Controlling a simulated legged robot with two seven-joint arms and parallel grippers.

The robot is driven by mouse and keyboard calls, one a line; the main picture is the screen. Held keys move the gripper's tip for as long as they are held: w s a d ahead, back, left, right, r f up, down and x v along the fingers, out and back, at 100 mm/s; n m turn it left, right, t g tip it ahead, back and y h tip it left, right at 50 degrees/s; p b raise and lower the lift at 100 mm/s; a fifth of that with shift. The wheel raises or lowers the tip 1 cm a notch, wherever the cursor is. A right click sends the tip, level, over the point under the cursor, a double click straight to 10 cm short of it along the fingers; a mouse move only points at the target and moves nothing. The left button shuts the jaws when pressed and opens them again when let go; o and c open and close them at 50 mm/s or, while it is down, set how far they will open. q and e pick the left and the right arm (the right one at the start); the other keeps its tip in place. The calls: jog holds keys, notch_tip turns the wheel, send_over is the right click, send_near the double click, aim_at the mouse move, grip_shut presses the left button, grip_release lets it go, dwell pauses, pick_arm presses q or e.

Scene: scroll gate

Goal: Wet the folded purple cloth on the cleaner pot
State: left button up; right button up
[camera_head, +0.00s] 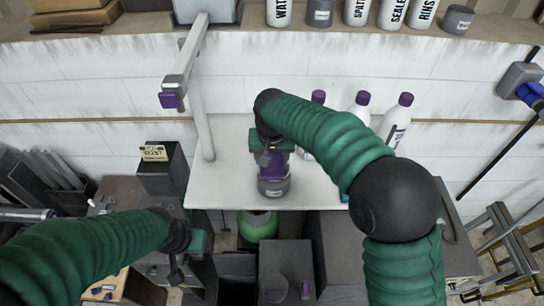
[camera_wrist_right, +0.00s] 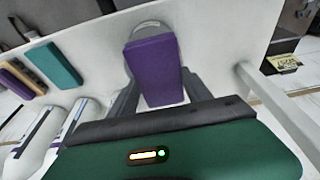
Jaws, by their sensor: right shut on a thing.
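The folded purple cloth (camera_head: 270,165) is a small purple block held by my right gripper (camera_head: 269,150). It also fills the middle of the right wrist view (camera_wrist_right: 156,68), between the two dark fingers, which are shut on it. The cleaner pot (camera_head: 274,186) is a grey round pot with a pale label, upright on the white table near its front edge. The cloth is at the pot's mouth; I cannot tell how deep it sits. The pot's rim (camera_wrist_right: 149,25) shows behind the cloth in the wrist view. My left gripper (camera_head: 177,268) hangs low at the left, away from the pot, its jaws unclear.
Several bottles with purple caps (camera_head: 362,98) stand right of the pot on the white table (camera_head: 225,185). A grey post with an arm (camera_head: 196,90) rises at the left. A teal block (camera_wrist_right: 54,65) lies on the table in the wrist view. Dark boxes (camera_head: 285,258) stand below the front edge.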

jog(key=shift+d+f, duration=0.1)
jog(key=shift+d, duration=0.15)
jog(key=shift+s+d+f, duration=0.1)
jog(key=shift+d, duration=0.15)
pick_arm(q)
jog(key=shift+s+d+f, duration=0.1)
jog(key=shift+d, duration=0.4)
jog(key=shift+a+f+b, duration=0.1)
jog(key=shift+a+b, duration=0.05)
jog(key=shift+b, duration=0.15)
pick_arm(e)
jog(key=shift+a+f, duration=0.1)
jog(key=shift+f, duration=0.05)
pick_arm(q)
jog(key=shift+a+f, duration=0.15)
jog(key=shift+a, duration=0.05)
pick_arm(e)
jog(key=shift+a+f, duration=0.15)
jog(key=shift+a, duration=0.1)
pick_arm(q)
jog(key=shift+d+f, duration=0.1)
jog(key=shift+d, duration=0.1)
pick_arm(e)
jog(key=shift+d+f, duration=0.25)
pick_arm(q)
jog(key=shift+f+b, duration=0.2)
jog(key=shift+b, duration=0.2)
pick_arm(e)
jog(key=shift+a+f, duration=0.1)
jog(key=shift+f, duration=0.2)
